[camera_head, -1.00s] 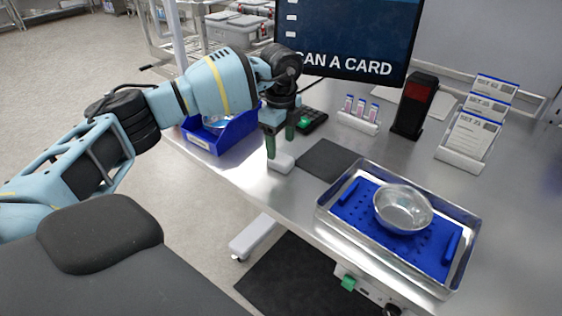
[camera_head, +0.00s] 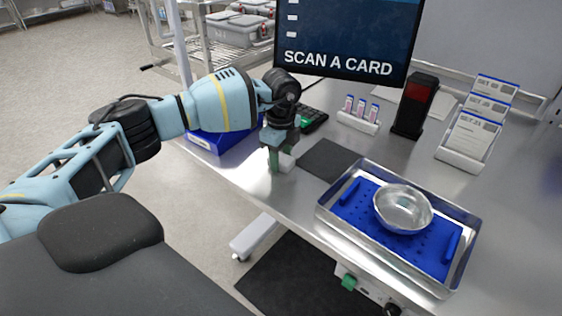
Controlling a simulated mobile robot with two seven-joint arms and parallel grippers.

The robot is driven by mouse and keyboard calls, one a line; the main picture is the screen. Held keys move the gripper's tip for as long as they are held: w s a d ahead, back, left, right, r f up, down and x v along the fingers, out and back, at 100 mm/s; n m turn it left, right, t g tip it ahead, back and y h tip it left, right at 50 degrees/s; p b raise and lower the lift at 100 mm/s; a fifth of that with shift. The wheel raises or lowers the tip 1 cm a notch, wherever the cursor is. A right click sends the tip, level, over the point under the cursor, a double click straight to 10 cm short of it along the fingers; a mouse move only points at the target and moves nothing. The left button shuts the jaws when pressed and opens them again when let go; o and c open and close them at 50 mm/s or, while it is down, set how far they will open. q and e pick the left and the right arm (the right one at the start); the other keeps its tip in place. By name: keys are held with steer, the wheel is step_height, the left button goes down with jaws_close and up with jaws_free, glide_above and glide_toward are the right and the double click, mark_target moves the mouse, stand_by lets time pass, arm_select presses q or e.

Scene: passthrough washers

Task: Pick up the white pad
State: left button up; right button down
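The white pad (camera_head: 287,163) is a small white block on the steel table, left of the dark grey mat. My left gripper (camera_head: 282,157) is down at the pad, pointing downward. Its near green finger stands in front of the pad's left part and hides it. The other finger is behind the pad's upper edge and only partly shows. The fingers look apart, with the pad between them; whether they touch it I cannot tell. The pad seems to rest on the table. My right gripper is not in view.
A dark mat (camera_head: 328,160) and a steel tray (camera_head: 325,212) with a blue liner and metal bowl (camera_head: 403,208) lie to the right. A blue bin (camera_head: 207,141) is left of the gripper. A keypad (camera_head: 314,119) and vial rack (camera_head: 357,122) stand behind.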

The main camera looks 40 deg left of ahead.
arm_select(q)
steer(key=c, duration=0.5)
steer(key=shift+o, duration=0.2)
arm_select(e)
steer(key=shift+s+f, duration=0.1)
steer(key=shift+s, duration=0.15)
arm_select(q)
steer(key=shift+r, duration=0.75)
step_height(320, 180, up, 2)
steer(key=shift+s+r, duration=0.1)
steer(key=shift+s, duration=0.05)
steer(key=s, duration=0.6)
steer(key=shift+s+a+r+p, duration=0.3)
steer(key=shift+s+a+p, duration=0.05)
steer(key=shift+a+p, duration=0.05)
steer(key=s, duration=0.9)
steer(key=shift+a+r, duration=0.35)
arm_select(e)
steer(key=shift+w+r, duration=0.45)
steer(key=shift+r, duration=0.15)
